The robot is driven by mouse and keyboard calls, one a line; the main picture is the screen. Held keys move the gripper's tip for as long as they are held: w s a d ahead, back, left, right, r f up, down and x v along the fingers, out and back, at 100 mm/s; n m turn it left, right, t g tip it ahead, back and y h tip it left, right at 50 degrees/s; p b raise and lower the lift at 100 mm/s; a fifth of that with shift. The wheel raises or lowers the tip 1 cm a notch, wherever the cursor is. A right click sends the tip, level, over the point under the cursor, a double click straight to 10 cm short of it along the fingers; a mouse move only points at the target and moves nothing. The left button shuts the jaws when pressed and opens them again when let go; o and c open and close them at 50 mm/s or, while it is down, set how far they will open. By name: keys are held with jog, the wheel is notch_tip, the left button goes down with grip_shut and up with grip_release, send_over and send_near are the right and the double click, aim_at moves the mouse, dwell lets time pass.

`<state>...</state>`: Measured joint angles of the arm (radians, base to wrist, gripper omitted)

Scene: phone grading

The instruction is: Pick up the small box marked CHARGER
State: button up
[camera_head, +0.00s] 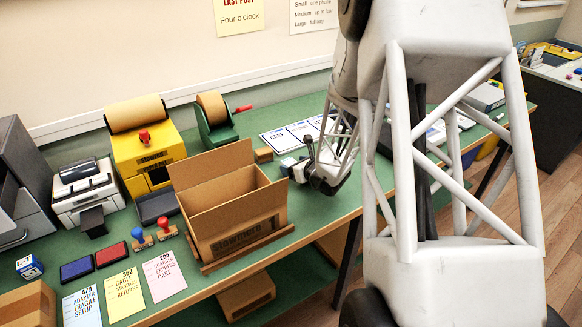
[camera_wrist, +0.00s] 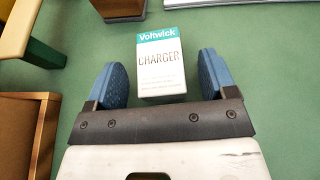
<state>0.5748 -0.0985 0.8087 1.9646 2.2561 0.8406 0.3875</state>
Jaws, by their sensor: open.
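The small CHARGER box (camera_wrist: 160,65), white with a teal Voltwick band, lies on the green bench top in the wrist view, with its label face showing. My gripper (camera_wrist: 160,82) is open, with one blue finger pad to the left of the box and one to the right. The box's lower part lies between the pads, with green bench showing on both sides. In the head view my gripper (camera_head: 292,168) is low over the bench, just right of the open carton.
The open cardboard carton (camera_head: 237,224) stands close left of my gripper. Its edge also shows at the lower left of the wrist view (camera_wrist: 22,140). A green tape dispenser (camera_head: 215,125) and a small brown block (camera_head: 264,155) stand behind. Printed sheets (camera_head: 283,140) lie beyond.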

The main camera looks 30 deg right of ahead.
jog(key=shift+w, duration=0.15)
dwell(0.4)
jog(key=c, duration=1)
jog(key=shift+r, duration=0.1)
jog(key=shift+r, duration=0.9)
jog(key=shift+s+a+r, duration=0.1)
jog(key=shift+s+r, duration=0.15)
jog(key=shift+r, duration=0.6)
jog(key=s+a, duration=0.2)
jog(key=s, duration=0.2)
jog(key=s+a+r, duration=0.1)
jog(key=s+a, duration=0.1)
jog(key=s, duration=0.3)
jog(key=s+a, duration=0.2)
jog(key=s, duration=0.3)
jog(key=shift+s+a+r, duration=0.1)
jog(key=shift+r, duration=0.05)
